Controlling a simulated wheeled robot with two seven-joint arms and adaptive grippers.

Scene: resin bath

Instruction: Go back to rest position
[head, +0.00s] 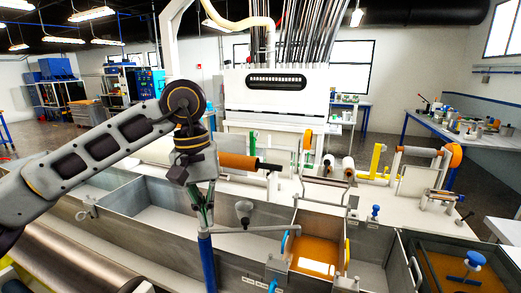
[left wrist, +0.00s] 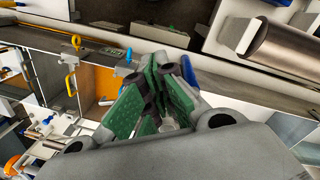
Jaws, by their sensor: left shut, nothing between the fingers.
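My left gripper (head: 202,213) hangs from the left arm, pointing down over the long grey trough at the front. Its green-padded fingers are shut with nothing between them. In the left wrist view its fingers (left wrist: 165,75) come together in the middle of the picture. A blue upright handle (head: 207,262) stands just below the fingertips in the head view, with a thin grey bar running right from its top. I cannot tell whether the fingertips touch it. My right gripper is in neither view.
An orange resin bath (head: 318,257) sits in the trough right of the left gripper. Farther right is another tank with a blue knob (head: 474,262). An orange roller (head: 238,161) is close behind the wrist. A metal roller (head: 75,262) lies at front left.

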